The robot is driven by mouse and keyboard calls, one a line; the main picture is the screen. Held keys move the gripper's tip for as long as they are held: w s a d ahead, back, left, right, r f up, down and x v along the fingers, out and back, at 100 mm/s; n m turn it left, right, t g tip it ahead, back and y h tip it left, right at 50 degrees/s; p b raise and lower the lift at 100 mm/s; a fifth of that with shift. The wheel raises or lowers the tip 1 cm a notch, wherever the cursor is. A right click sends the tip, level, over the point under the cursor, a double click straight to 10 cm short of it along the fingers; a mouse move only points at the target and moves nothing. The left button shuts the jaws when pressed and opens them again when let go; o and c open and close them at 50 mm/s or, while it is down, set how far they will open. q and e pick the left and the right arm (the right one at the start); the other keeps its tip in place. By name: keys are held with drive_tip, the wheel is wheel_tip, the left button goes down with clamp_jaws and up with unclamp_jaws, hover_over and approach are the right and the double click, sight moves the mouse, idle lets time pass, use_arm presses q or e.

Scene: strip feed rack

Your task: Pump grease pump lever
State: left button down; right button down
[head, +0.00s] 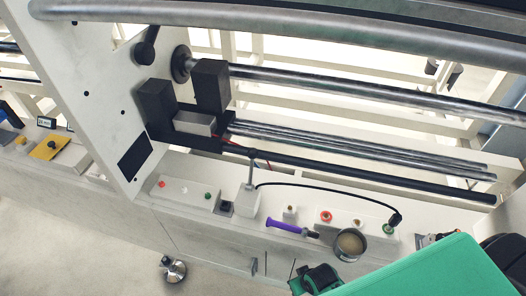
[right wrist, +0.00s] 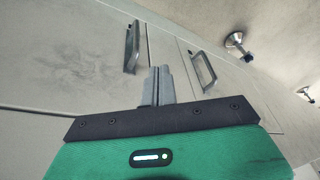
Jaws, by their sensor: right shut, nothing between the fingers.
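A lever with a purple grip (head: 285,226) lies across the bench top in the head view. Its dark end points toward a round grey pot (head: 351,246) with tan contents; I cannot tell exactly how they join. My right gripper (right wrist: 158,86) is shut and empty in the right wrist view, with its fingers pointing at the grey cabinet front. In the head view, my green right forearm comes in at the lower right, below the pot and apart from the lever; the fingertips are not clear there. My left gripper is not in view.
A white block with a post (head: 246,201) stands left of the lever, and a black hose (head: 330,186) arcs from it above the pot. Small coloured knobs (head: 326,216) line the bench. Cabinet handles (right wrist: 203,70) stick out beside my right fingers. Metal rollers (head: 360,85) run behind.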

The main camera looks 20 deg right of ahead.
drive_tip(key=w+a+r+m+t+y, duration=0.1)
drive_tip(key=w+r+t, duration=0.15)
drive_tip(key=r, duration=0.75)
drive_tip(key=w+a+r+m+t+y, duration=0.15)
drive_tip(key=w+r, duration=0.25)
drive_tip(key=r, duration=0.6)
drive_tip(key=m+t+y, duration=0.4)
drive_tip(key=m+t, duration=0.4)
drive_tip(key=m, duration=0.5)
approach(251, 169)
drive_tip(key=w+d+r, duration=0.3)
drive_tip(key=d+r, duration=0.1)
drive_tip(key=d, duration=0.1)
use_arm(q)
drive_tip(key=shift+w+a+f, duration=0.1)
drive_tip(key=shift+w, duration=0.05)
use_arm(e)
drive_tip(key=shift+s, duration=0.25)
drive_tip(key=shift+a, duration=0.1)
